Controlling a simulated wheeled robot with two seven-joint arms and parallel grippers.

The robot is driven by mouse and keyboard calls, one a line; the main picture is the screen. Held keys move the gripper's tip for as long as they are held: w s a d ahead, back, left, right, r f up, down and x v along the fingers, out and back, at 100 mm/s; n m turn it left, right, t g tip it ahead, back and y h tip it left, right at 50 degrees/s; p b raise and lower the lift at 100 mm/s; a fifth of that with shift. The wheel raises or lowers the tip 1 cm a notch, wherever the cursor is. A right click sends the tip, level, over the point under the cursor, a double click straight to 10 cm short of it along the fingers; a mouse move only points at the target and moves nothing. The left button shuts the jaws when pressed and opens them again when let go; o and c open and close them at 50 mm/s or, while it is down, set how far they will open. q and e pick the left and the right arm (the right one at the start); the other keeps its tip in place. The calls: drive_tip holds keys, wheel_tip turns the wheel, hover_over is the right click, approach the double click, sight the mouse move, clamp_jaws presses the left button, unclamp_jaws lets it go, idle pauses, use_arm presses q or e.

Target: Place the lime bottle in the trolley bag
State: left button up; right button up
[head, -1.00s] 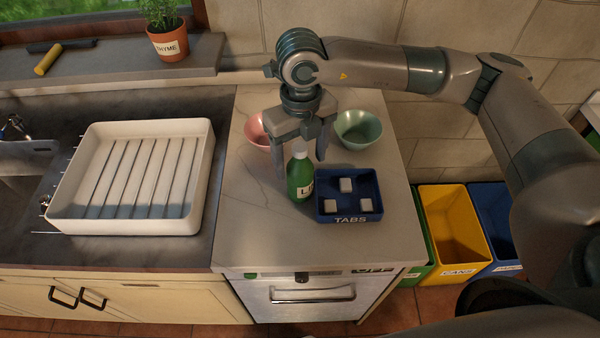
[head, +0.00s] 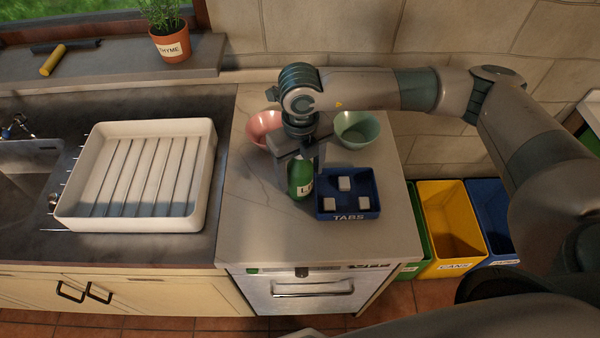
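The lime bottle (head: 300,182) is green with a white label, partly readable. It stands upright on the pale worktop, left of the blue tabs tray. My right gripper (head: 299,168) points down over it, one finger on each side. The bottle's top is hidden by the gripper. The fingers are close to the bottle, but I cannot tell whether they press on it. No trolley bag is in view. My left gripper is not in view.
The blue TABS tray (head: 348,214) with white cubes is close right of the bottle. A pink bowl (head: 262,127) and a green bowl (head: 355,128) stand behind. A white dish rack (head: 80,210) is left. Yellow (head: 447,225) and blue bins stand right. The worktop's front is clear.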

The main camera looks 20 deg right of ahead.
sight(301, 161)
drive_tip(key=c, duration=1.2)
drive_tip(key=shift+r, duration=0.1)
drive_tip(key=shift+r+b, duration=0.4)
wheel_tip(301, 161, up, 3)
drive_tip(key=shift+s+r+b, duration=0.1)
drive_tip(key=shift+s+b, duration=0.05)
drive_tip(key=shift+b, duration=0.9)
drive_tip(key=shift+s+d+r+b, duration=0.65)
drive_tip(key=shift+s+r, duration=0.5)
drive_tip(key=shift+s, duration=0.65)
drive_tip(key=shift+s+d+r+b, duration=0.65)
drive_tip(key=shift+s+r, duration=0.5)
drive_tip(key=shift+s, duration=0.6)
drive_tip(key=shift+s+d+r+b, duration=0.65)
drive_tip(key=shift+s+r, duration=0.5)
drive_tip(key=shift+s, duration=0.65)
